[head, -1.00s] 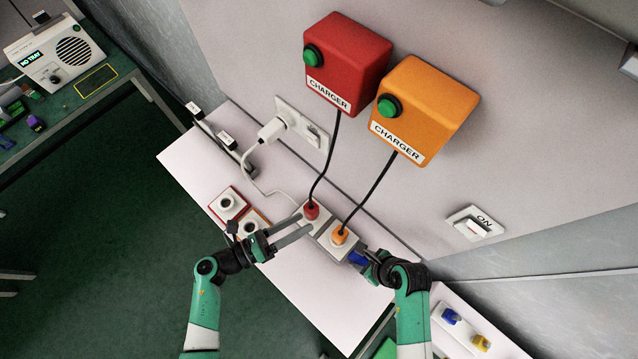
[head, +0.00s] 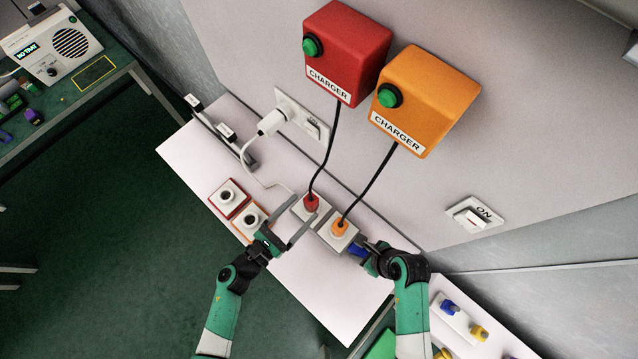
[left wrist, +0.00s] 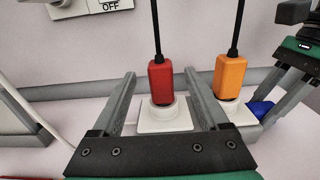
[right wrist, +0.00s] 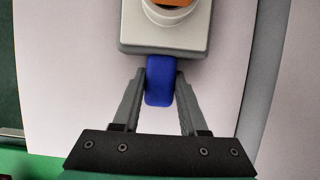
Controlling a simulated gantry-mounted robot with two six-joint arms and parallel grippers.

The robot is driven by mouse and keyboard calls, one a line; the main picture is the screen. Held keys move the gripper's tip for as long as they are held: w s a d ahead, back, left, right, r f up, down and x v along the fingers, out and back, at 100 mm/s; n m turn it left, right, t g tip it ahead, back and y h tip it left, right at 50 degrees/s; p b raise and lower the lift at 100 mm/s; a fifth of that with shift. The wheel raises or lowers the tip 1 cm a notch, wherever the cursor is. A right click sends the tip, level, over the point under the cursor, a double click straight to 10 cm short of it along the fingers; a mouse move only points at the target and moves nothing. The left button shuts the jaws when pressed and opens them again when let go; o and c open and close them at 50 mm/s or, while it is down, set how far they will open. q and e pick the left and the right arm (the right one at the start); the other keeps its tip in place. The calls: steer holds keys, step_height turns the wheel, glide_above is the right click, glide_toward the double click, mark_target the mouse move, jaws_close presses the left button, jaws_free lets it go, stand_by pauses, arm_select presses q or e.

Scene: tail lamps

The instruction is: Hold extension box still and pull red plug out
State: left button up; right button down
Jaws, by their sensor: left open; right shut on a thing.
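The red plug (head: 311,202) stands upright in a socket of the white extension box (head: 325,221); its black cord runs up to the red charger. In the left wrist view the red plug (left wrist: 161,82) sits between the spread fingers of my left gripper (left wrist: 155,90), apart from both. My left gripper (head: 297,222) is open. The orange plug (head: 339,228) is in the neighbouring socket and also shows in the left wrist view (left wrist: 229,78). My right gripper (right wrist: 160,85) is shut on the blue tab (right wrist: 160,82) at the box's near end.
A red charger (head: 348,50) and an orange charger (head: 425,100) hang on the wall. A white plug (head: 271,122) is in the wall outlet. Red-edged (head: 228,197) and orange-edged (head: 251,221) sockets lie left of the box. The front of the white table (head: 325,300) is clear.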

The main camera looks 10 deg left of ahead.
mark_target(315, 195)
arm_select(q)
steer(key=x, duration=0.7)
steer(key=shift+w+d, duration=0.2)
steer(key=shift+w, duration=0.05)
jaws_close()
stand_by(0.3)
